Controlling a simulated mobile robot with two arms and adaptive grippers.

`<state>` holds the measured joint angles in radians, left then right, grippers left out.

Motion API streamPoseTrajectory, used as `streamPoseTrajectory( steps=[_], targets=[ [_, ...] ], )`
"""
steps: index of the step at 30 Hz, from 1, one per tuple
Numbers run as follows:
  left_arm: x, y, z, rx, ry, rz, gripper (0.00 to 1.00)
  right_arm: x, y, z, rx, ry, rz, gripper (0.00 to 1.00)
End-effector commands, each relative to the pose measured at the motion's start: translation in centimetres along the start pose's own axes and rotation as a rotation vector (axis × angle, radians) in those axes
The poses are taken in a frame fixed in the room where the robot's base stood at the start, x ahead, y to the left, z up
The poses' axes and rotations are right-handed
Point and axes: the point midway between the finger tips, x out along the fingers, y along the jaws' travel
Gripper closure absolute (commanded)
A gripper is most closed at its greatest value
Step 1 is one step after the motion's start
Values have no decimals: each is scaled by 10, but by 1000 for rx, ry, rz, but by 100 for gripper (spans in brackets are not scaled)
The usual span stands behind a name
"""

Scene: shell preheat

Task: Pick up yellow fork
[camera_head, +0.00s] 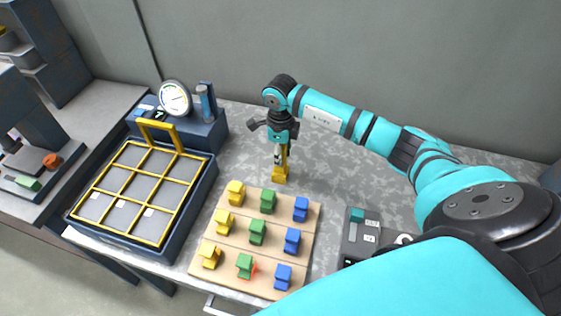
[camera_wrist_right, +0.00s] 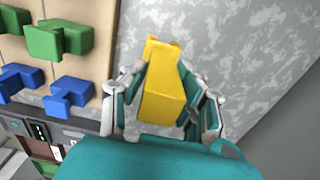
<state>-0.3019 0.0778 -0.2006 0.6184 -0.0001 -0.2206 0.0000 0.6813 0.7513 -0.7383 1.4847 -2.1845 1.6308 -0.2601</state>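The yellow fork (camera_head: 279,175) is a blocky yellow piece standing upright behind the wooden board in the head view. In the right wrist view the yellow fork (camera_wrist_right: 163,90) fills the space between the fingers. My right gripper (camera_head: 280,158) points down over it, with one finger on each side. In the right wrist view my right gripper (camera_wrist_right: 160,75) appears shut on the fork, its fingers against both sides. The fork's lower end is at or very near the table; I cannot tell if it touches. My left gripper is out of view.
The wooden board (camera_head: 212,247) holds several yellow, green and blue pieces. A dark tray with a yellow grid frame (camera_head: 163,148) is at left, with a round gauge (camera_head: 175,97) behind it. A small grey device (camera_head: 352,240) stands right of the board. Bare table lies around the fork.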

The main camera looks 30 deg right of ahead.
Motion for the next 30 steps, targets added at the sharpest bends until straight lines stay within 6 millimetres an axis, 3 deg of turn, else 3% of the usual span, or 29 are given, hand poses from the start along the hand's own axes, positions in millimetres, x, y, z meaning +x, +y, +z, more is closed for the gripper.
streamPoseTrajectory(
  steps=[1,6,20,25,30],
  targets=[
    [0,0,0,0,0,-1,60,0,0,0,0,0,0,78],
    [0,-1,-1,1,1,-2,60,0,0,0,0,0,0,100],
    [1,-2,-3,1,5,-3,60,-3,-1,0,0,-2,-2,100],
    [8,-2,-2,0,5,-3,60,-22,-2,1,-1,-4,-5,100],
    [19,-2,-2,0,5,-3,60,-57,-2,1,-1,-6,-6,100]
  ],
)
